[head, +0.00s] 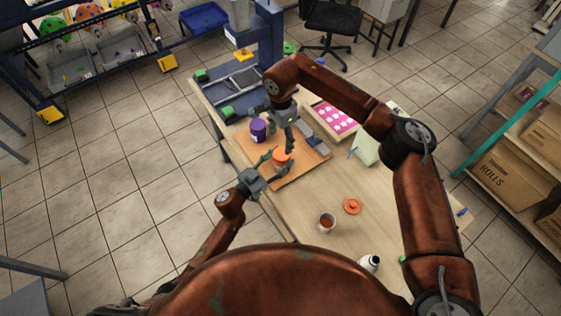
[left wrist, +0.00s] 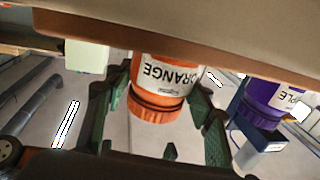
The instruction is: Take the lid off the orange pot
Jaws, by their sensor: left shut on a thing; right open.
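The orange pot (head: 282,162) stands on a wooden board on the table. In the left wrist view, which is upside down, its white "ORANGE" label and ribbed orange lid (left wrist: 155,106) show, with the lid on the pot. My left gripper (head: 272,158) is shut on the pot's side; in the left wrist view its green fingers (left wrist: 165,100) flank the pot. My right gripper (head: 290,142) is open, just above and behind the pot, pointing down. Whether it touches the lid I cannot tell.
A purple pot (head: 258,131) stands on the board (head: 306,160), left of my right gripper. An orange-red disc (head: 352,206) and a cup with reddish contents (head: 327,222) are nearer me. A pink-and-white tray (head: 332,118) lies behind right.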

